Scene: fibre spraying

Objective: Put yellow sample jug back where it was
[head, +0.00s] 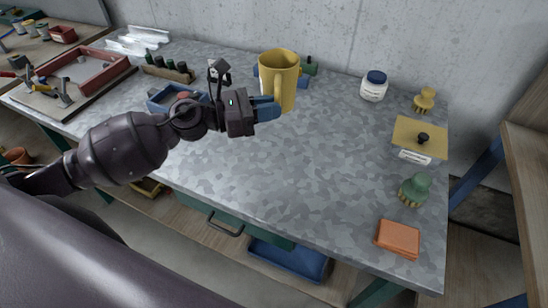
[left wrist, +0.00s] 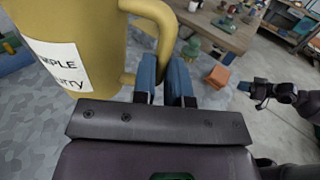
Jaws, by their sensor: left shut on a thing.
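The yellow sample jug (head: 278,78) is upright over the back middle of the grey table, with its handle towards me. My left gripper (head: 266,108) is shut on the jug's handle with its blue fingers. In the left wrist view the blue fingers (left wrist: 165,80) close at the handle, beside the jug body (left wrist: 75,25), which bears a white label.
Behind the jug lies a blue holder (head: 303,80) by a green item. A blue tray (head: 165,98) lies left. The table's middle is clear.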

